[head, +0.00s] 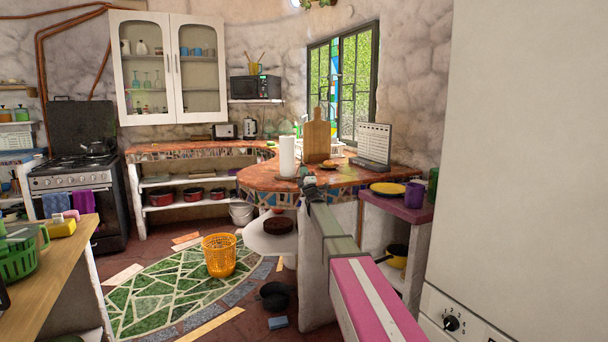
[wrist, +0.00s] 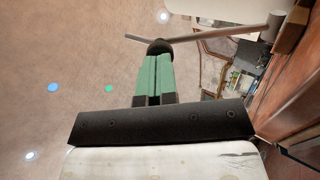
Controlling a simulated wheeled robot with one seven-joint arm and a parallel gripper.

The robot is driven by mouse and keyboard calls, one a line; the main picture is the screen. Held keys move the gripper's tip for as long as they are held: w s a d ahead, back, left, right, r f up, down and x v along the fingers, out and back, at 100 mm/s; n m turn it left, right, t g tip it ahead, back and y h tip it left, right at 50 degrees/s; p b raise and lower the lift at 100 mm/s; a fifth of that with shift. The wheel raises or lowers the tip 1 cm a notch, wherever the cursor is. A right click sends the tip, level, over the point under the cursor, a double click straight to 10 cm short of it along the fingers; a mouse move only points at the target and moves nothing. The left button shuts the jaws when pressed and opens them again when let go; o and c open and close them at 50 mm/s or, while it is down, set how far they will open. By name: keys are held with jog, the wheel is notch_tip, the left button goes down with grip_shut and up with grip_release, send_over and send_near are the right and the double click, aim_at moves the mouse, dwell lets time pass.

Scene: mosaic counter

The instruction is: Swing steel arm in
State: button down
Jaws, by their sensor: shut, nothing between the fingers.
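The steel arm (wrist: 220,34) is a thin grey rod across the top of the wrist view. Its right end meets a grey cylinder (wrist: 287,25), and its left end sticks out free. My gripper (wrist: 160,48) has its green fingers shut together with nothing between them. In the head view my gripper (head: 308,181) is over the front of the tiled counter (head: 262,180). I cannot make out the steel arm there.
A paper towel roll (head: 287,156) stands just left of my gripper on the counter. A cutting board (head: 317,136) and a calendar-like stand (head: 374,146) are behind it. A purple-topped shelf (head: 398,207) with a yellow plate (head: 387,188) is to the right.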

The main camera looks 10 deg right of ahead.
aim_at(302, 165)
jog(key=shift+w+a+r+g, duration=0.15)
jog(key=shift+w+r+g, duration=0.35)
jog(key=shift+r+g, duration=0.3)
jog(key=shift+w+a+r+g, duration=0.15)
jog(key=shift+w+r+g, duration=0.35)
jog(key=shift+r+g, duration=0.25)
jog(key=shift+w+a+r, duration=0.15)
jog(key=shift+w+r, duration=0.35)
jog(key=shift+w+a+r, duration=0.15)
jog(key=shift+w+r, duration=0.3)
jog(key=shift+x, duration=2.05)
jog(key=shift+a+r, duration=0.15)
jog(key=shift+r, duration=0.2)
jog(key=s+d, duration=0.3)
jog(key=s, duration=1.1)
jog(key=shift+d, duration=0.35)
jog(key=shift+s+f, duration=0.1)
jog(key=shift+s, duration=0.05)
